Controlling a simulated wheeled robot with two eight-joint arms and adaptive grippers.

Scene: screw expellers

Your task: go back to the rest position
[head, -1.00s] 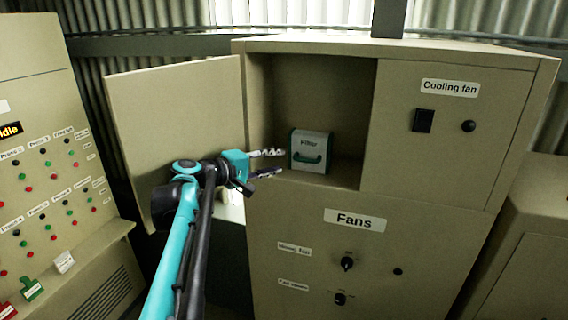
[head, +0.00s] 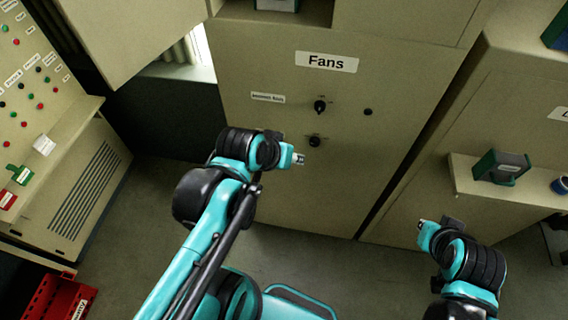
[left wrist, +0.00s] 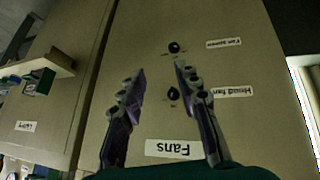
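My left gripper (head: 298,159) is in front of the lower panel of the Fans cabinet (head: 250,140) in the head view, with the arm folded. In the left wrist view the left gripper (left wrist: 161,72) has its two fingers spread with nothing between them; the cabinet front and its knobs show behind. My right gripper (head: 424,228) is at the lower right in the head view, its arm folded; its fingers are too small there to tell open from shut.
The cabinet's open door (head: 130,35) hangs at the upper left. A filter box (head: 277,5) is partly cut off in the compartment at the top. A shelf (head: 520,195) with a green box (head: 501,168) juts out at right. A red crate (head: 58,300) stands at lower left.

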